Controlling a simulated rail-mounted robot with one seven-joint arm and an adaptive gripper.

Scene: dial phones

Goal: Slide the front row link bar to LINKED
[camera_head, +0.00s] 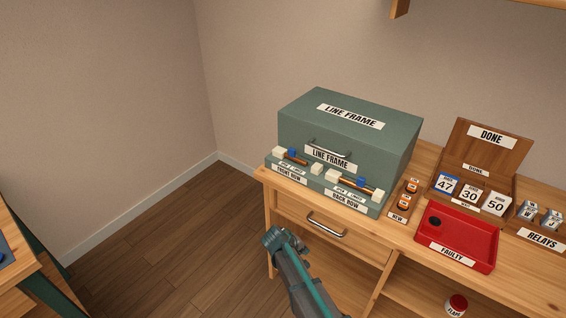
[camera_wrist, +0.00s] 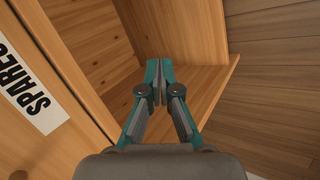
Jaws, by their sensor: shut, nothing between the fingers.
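The front row link bar is a copper-coloured bar (camera_head: 298,160) between two white end blocks on the ledge of the green line frame (camera_head: 350,122). Its blue piece (camera_head: 292,154) sits near the left block, above the FRONT ROW label (camera_head: 289,174). The small lettering above that label is too small to read. My gripper (camera_head: 273,238) is in front of the desk, lower than the ledge and well apart from the bar. In the wrist view my gripper (camera_wrist: 160,72) has its fingers together and empty; the bar is not in that view.
A similar back row bar (camera_head: 350,183) lies to the right, its blue piece nearer its right end. A drawer with a metal handle (camera_head: 327,225) is below the ledge. A red FAULTY tray (camera_head: 460,240) stands to the right. A SPARES label (camera_wrist: 26,85) shows in the wrist view.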

